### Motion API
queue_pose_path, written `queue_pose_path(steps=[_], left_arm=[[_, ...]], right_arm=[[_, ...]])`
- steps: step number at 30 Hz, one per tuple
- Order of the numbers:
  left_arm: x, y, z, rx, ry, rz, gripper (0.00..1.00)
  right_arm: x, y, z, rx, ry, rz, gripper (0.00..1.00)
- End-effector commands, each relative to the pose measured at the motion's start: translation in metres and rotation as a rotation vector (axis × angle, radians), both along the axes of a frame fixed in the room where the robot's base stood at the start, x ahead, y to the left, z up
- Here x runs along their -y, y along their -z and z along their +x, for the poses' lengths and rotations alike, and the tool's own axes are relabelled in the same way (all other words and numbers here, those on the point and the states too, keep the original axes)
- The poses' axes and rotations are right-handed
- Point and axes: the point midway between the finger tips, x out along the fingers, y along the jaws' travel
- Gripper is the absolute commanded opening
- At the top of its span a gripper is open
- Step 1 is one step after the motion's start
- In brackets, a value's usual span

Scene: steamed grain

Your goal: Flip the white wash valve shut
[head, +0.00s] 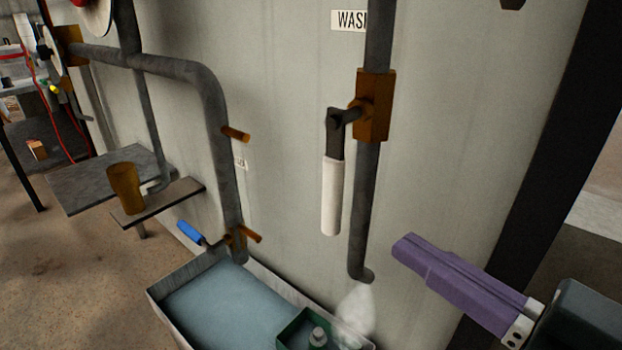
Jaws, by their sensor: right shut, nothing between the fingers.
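The wash valve has a brass body (375,105) on a grey vertical pipe, under a partly hidden label reading "WAS". Its white handle (332,195) hangs straight down, left of the pipe and roughly parallel to it. Whitish water or spray (357,308) comes from the pipe's curved lower end. My right gripper (408,250), with purple fingers, is shut and empty. It is below and to the right of the handle, apart from it, on the far side of the pipe. My left gripper is not in view.
A trough (240,305) of bluish water stands below, with a green container (300,330) at its right end. A second pipe (215,110) with a blue-handled valve (190,232) is to the left. A brass cup (125,187) stands on a small shelf. A dark post (555,130) is at right.

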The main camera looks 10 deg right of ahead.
Motion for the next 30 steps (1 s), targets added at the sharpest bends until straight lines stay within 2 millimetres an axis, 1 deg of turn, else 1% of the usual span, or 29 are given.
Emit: queue_pose_path(steps=[1, 6, 12, 17, 26, 30], left_arm=[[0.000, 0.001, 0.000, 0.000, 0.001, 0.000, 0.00], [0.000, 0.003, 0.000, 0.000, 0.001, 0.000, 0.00], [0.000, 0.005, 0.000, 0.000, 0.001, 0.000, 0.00], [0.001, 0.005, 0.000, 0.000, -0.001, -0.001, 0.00], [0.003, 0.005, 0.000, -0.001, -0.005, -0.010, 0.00], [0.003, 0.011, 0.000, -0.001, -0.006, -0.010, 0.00]], right_arm=[[-0.005, -0.001, 0.011, 0.005, 0.000, 0.003, 0.00], [-0.020, -0.001, 0.040, 0.003, 0.000, 0.003, 0.00], [-0.030, 0.000, 0.059, 0.000, 0.000, 0.001, 0.00], [-0.032, 0.000, 0.064, -0.001, -0.001, 0.000, 0.00], [-0.032, 0.000, 0.064, 0.000, -0.001, 0.000, 0.00], [-0.033, 0.003, 0.065, 0.009, -0.001, 0.008, 0.00]])
